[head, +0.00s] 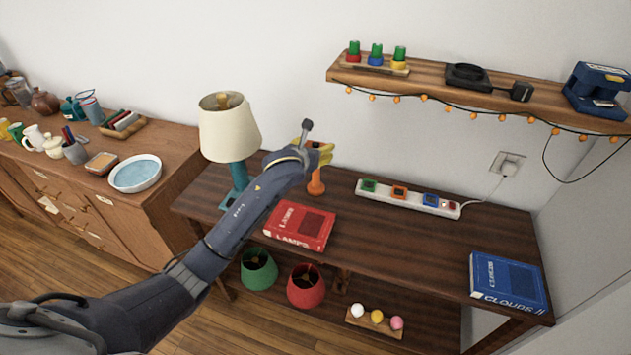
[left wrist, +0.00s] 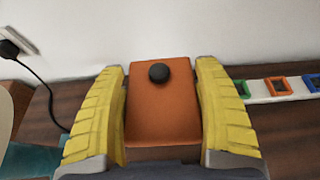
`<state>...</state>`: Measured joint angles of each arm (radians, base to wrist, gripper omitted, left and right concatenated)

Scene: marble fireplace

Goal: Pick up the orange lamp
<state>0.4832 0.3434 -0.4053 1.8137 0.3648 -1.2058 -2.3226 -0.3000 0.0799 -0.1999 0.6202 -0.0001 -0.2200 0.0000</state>
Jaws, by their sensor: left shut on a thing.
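The orange lamp (head: 316,186) is at the back of the dark wooden table, just under my left gripper (head: 322,153). Only its lower orange part shows below the fingers, and no shade is visible on it. In the left wrist view, the yellow fingers of my left gripper (left wrist: 162,112) are shut on the orange lamp (left wrist: 160,122), one on each side. A round black knob (left wrist: 159,72) shows on the orange body. I cannot tell whether its base touches the table. My right gripper is not in view.
A teal lamp (head: 229,130) with a cream shade stands left of my arm. A red book (head: 299,226) lies in front, a white power strip (head: 408,198) to the right, a blue book (head: 508,282) farther right. A wall shelf (head: 440,80) hangs above. Green and red shades sit below.

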